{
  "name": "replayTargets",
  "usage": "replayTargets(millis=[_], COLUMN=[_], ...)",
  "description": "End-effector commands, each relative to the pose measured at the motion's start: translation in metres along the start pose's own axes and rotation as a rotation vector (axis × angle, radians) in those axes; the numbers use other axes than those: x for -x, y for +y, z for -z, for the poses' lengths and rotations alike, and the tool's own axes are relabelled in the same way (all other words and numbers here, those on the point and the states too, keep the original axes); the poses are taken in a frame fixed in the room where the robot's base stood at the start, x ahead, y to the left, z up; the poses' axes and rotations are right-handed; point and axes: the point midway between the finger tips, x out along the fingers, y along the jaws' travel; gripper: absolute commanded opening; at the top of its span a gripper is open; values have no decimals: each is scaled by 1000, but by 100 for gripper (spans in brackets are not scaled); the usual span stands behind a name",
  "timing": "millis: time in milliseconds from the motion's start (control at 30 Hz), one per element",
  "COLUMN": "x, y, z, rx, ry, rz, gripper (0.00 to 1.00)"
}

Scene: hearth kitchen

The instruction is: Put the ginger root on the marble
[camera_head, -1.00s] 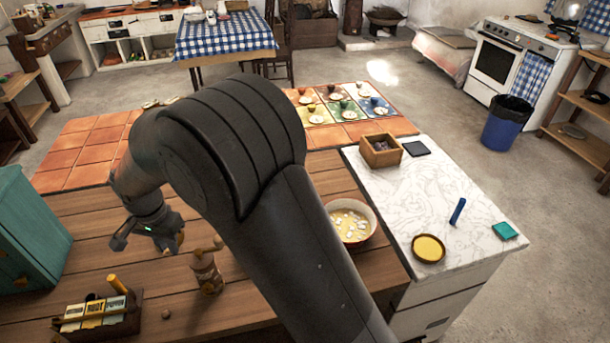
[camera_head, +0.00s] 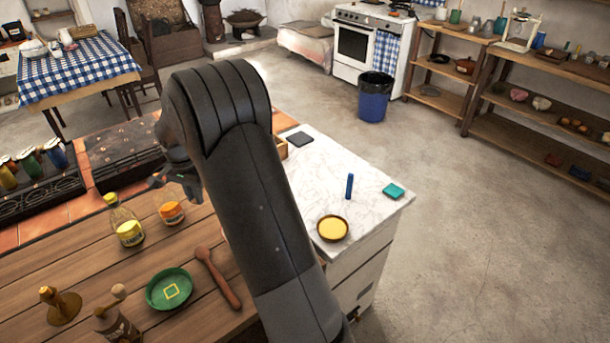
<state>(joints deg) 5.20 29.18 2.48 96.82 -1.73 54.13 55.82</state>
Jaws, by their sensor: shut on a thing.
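The marble (camera_head: 320,170) is a white, grey-veined countertop right of my arm, on a cabinet beside the wooden worktop. My gripper (camera_head: 182,184) is left of the marble, above the far part of the wooden worktop and apart from the marble. It is shut on the ginger root, which is mostly hidden behind the fingers and arm now; a brownish lump showed at the fingers in the earlier view. My raised arm hides the left part of the marble.
A green dish (camera_head: 168,291), wooden spoon (camera_head: 218,277) and glass bottle (camera_head: 124,225) stand on the worktop (camera_head: 75,262).

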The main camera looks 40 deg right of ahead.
Motion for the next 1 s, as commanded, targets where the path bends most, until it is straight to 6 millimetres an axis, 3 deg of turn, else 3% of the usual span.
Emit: replayTargets(millis=[33, 200, 367, 600, 800, 1000], x=[0, 1, 2, 3, 4, 4], y=[13, 56, 105, 188, 257, 299], z=[21, 79, 130, 194, 232, 251], rx=[-35, -137, -234, -378, -484, -546], ry=[-1, -1, -2, -2, -3, -2], rz=[0, 1, 1, 1, 2, 3], gripper=[0, 0, 0, 0, 0, 0])
